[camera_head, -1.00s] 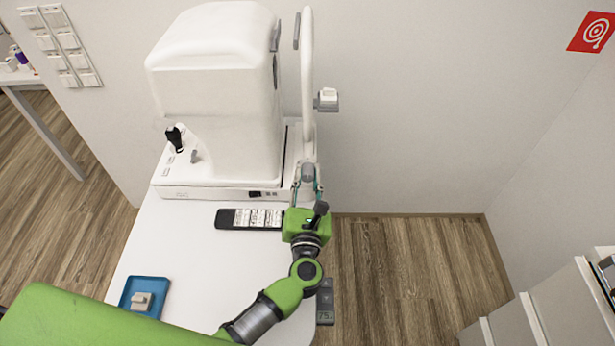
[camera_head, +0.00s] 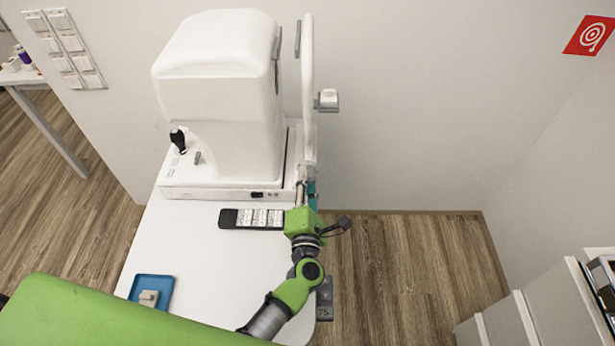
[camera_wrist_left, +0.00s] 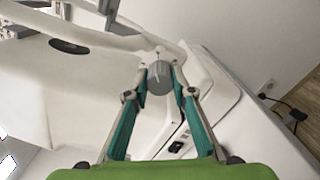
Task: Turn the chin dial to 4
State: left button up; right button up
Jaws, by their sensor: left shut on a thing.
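The white eye-test machine (camera_head: 215,110) stands on the white table. Its chin dial is a grey cylinder (camera_wrist_left: 159,80) with a pale mark on its face, low on the chin-rest frame (camera_head: 307,90). My left gripper (camera_head: 306,172) is at the foot of this frame, and in the left wrist view its two fingers (camera_wrist_left: 159,72) are shut on the dial, one on each side. In the head view the gripper hides most of the dial. I cannot read any number at the dial. My right gripper is not in view.
A dark remote-like panel (camera_head: 252,218) lies left of my left gripper. A blue tray (camera_head: 136,287) with a small pale block sits at the table's front left. A grey controller (camera_head: 325,300) is at the right table edge. White cabinets (camera_head: 545,310) stand at right.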

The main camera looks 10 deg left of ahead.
pick_arm(q)
jog(key=shift+m, duration=0.9)
jog(key=o, duration=1.1)
jog(key=shift+s, duration=0.1)
jog(key=s+d, duration=0.2)
jog(key=s, duration=0.9)
jog(key=shift+s+d, duration=0.2)
jog(key=shift+s, duration=0.1)
